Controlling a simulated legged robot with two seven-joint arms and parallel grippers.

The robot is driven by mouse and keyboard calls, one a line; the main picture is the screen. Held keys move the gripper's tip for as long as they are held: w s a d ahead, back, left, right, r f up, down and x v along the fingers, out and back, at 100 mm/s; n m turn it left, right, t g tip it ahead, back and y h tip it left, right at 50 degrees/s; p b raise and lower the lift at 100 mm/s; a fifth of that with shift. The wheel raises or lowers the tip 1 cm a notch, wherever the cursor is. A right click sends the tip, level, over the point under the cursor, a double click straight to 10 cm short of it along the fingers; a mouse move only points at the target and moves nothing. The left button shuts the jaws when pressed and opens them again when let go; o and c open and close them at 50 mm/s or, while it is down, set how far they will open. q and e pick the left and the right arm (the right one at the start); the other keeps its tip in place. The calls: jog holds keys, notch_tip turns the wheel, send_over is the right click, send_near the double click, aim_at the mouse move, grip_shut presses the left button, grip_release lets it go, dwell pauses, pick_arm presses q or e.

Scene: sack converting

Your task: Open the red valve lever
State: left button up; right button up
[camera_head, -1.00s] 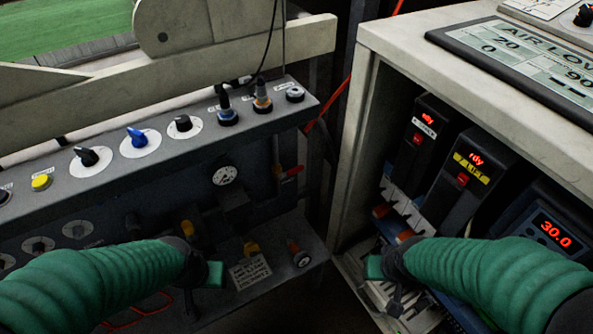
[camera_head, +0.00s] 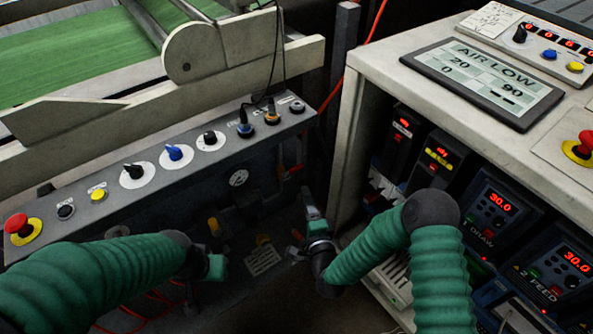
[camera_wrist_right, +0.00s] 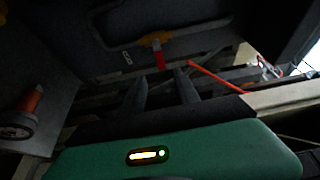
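The red valve lever (camera_head: 292,170) is small and partly dark in the head view, on the machine's front to the right of the round gauge. In the right wrist view the red lever (camera_wrist_right: 160,61) hangs below a yellow valve body (camera_wrist_right: 155,39). My right gripper (camera_head: 309,204) points up toward it from below. In the wrist view its two fingers (camera_wrist_right: 160,78) are apart with nothing between them, and the lever appears just beyond the fingertips, roughly in line with the gap. My left gripper (camera_head: 216,267) is low in the head view, away from the lever; its opening is unclear.
The control panel (camera_head: 110,208) with knobs runs along the left. A pale cabinet (camera_head: 347,135) with red-lit drive units stands right of the lever. A shelf with a labelled plate (camera_head: 263,260) lies below. A red hose (camera_wrist_right: 215,77) passes right of the lever.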

aim_at(296, 170)
jog(key=b+x, duration=0.4)
jog(key=x, duration=0.7)
jog(key=shift+w+a+f, duration=0.1)
jog(key=shift+w+a, duration=0.15)
jog(key=shift+w, duration=0.05)
jog(key=shift+w+a, duration=0.1)
jog(key=shift+w, duration=0.25)
grip_shut()
jog(key=shift+s+f, duration=0.1)
jog(key=shift+s, duration=0.05)
